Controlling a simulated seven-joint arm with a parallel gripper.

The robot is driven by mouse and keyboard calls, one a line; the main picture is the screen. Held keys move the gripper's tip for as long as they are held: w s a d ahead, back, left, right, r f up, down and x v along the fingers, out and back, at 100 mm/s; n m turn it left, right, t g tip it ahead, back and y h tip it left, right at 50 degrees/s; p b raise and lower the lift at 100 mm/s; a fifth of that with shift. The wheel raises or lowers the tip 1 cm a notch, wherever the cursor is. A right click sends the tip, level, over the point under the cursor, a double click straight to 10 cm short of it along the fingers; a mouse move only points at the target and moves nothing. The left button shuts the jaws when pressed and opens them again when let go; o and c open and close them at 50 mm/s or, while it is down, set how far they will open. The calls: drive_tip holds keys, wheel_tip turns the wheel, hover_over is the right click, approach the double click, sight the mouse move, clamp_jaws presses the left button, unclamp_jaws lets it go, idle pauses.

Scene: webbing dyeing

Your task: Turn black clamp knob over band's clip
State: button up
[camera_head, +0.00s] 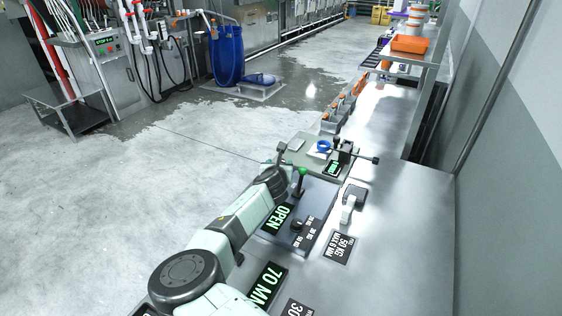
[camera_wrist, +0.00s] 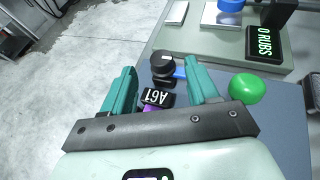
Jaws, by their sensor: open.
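The black clamp knob (camera_wrist: 163,62) shows in the wrist view, round with a flat dark top. It appears between my fingertips, with gaps on both sides and no visible contact. A blue band (camera_wrist: 180,73) shows beside it, partly hidden by my right finger. My gripper (camera_wrist: 160,68) has two teal fingers spread apart, with nothing held. In the head view my wrist hides most of the clamp area, and the clip cannot be made out.
A green ball (camera_wrist: 246,88) stands right of my fingers; it tops a black lever (camera_head: 301,184) in the head view. A rubbing tester (camera_head: 345,153) stands beyond. The bench's right side (camera_head: 405,220) is clear.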

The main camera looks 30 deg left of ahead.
drive_tip(key=shift+x, duration=2.95)
drive_tip(key=shift+d, duration=0.1)
drive_tip(key=c, duration=0.9)
drive_tip(key=shift+f+m+t+h, duration=0.2)
drive_tip(key=shift+m+t+h, duration=0.2)
drive_tip(key=shift+m+h, duration=2.1)
drive_tip(key=shift+c, duration=0.2)
drive_tip(key=shift+r, duration=0.1)
drive_tip(key=o, duration=0.9)
drive_tip(key=shift+o, duration=0.2)
drive_tip(key=v, duration=1.1)
